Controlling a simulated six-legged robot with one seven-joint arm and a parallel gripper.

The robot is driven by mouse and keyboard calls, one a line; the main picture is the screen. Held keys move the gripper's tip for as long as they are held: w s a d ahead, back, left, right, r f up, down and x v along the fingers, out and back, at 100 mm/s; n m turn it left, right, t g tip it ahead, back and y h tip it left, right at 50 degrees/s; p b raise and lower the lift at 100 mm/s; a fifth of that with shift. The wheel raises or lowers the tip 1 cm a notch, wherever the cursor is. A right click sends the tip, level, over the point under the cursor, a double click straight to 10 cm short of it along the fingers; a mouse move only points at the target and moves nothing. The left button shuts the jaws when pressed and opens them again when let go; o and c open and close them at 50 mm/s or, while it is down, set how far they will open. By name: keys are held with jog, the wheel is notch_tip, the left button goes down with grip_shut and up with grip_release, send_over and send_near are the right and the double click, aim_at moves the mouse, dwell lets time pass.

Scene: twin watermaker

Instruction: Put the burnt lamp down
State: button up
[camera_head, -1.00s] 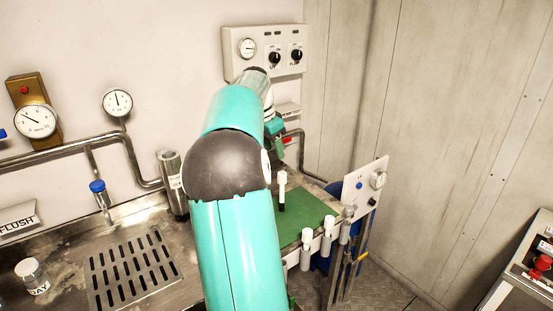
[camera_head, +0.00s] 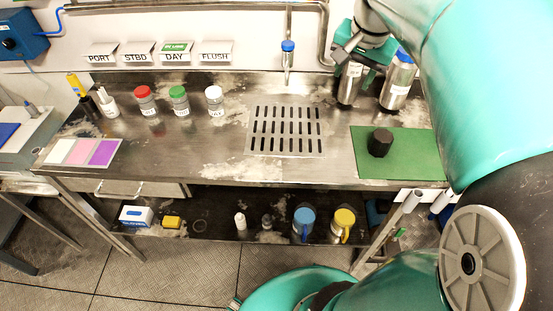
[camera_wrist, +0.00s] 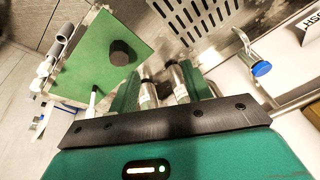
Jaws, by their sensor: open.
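My gripper (camera_head: 362,52) is open at the back right of the steel bench in the head view. In the wrist view, its two fingers stand apart (camera_wrist: 160,78), with steel cylinders seen beyond them. A slim white stick with a dark end (camera_wrist: 92,102), likely the burnt lamp, shows left of the fingers in the wrist view, by the green mat's edge. It is apart from the fingers. The green mat (camera_head: 408,165) lies on the bench's right end. A black faceted block (camera_head: 379,142) sits on it, also in the wrist view (camera_wrist: 121,53). The lamp cannot be seen in the head view.
Two steel cylinders (camera_head: 349,84) (camera_head: 397,86) stand behind the mat, close to my gripper. A blue-capped tap (camera_head: 288,58) rises behind the drain grate (camera_head: 287,130). Capped jars (camera_head: 179,100) stand left. White tube holders (camera_head: 412,199) line the bench's front right edge.

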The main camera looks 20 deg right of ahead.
jog(key=s+a+f+n, duration=0.2)
jog(key=s+a+n, duration=0.1)
jog(key=a, duration=0.4)
jog(key=s+a+f+n+t+y, duration=0.1)
jog(key=s+a+f+n, duration=0.1)
jog(key=a, duration=0.6)
jog(key=s+a+f+n+t, duration=0.1)
jog(key=s+a+f+n, duration=0.2)
jog(key=s+a+n, duration=0.2)
jog(key=shift+a+n+y, duration=0.3)
jog(key=shift+a+n, duration=0.2)
jog(key=shift+a, duration=0.7)
jog(key=shift+f, duration=0.1)
jog(key=shift+c, duration=1.4)
jog(key=shift+d, duration=0.1)
